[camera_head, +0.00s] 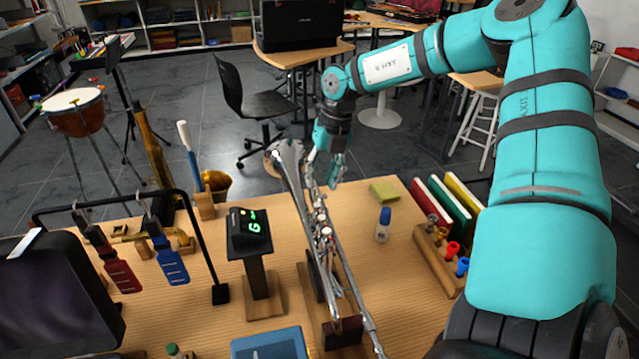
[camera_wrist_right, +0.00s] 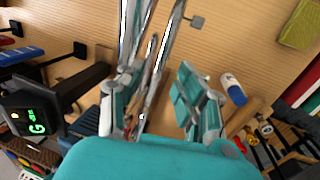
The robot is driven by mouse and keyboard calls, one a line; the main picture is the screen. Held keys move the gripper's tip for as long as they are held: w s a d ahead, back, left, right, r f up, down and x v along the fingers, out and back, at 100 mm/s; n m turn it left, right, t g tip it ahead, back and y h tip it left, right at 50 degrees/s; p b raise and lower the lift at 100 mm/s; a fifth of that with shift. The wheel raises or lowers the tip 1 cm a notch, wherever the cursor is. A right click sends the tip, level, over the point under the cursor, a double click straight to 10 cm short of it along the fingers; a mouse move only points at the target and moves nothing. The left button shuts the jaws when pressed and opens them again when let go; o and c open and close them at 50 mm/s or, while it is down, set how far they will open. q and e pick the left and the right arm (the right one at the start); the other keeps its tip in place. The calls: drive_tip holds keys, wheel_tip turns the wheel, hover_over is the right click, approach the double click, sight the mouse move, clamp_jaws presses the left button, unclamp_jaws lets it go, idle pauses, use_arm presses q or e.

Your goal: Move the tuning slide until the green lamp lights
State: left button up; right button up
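A long silver brass instrument (camera_head: 326,235) rests on a wooden stand (camera_head: 341,331), its bell at the far end. My right gripper (camera_head: 324,172) is over its far part. In the right wrist view its fingers (camera_wrist_right: 158,102) are apart, with silver tubes (camera_wrist_right: 150,62) running between them, close to the left finger. I cannot tell whether a finger touches a tube, nor which tube is the tuning slide. A black tuner (camera_head: 249,232) on a post shows green characters, a G among them; it also shows in the right wrist view (camera_wrist_right: 34,117). I cannot make out a separate green lamp. My left gripper is not in view.
A blue-capped bottle (camera_head: 383,226) and a yellow-green block (camera_head: 384,191) stand right of the instrument. Further right are a rack of coloured pieces (camera_head: 443,257) and upright books (camera_head: 447,207). A black rail (camera_head: 197,240) with hanging tools is left. A blue case (camera_head: 270,345) lies in front.

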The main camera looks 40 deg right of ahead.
drive_tip(key=shift+w+a+f, duration=0.1)
drive_tip(key=shift+f, duration=0.6)
drive_tip(key=shift+w+a+f, duration=0.1)
drive_tip(key=shift+f, duration=0.6)
drive_tip(key=shift+c, duration=0.3)
clamp_jaws()
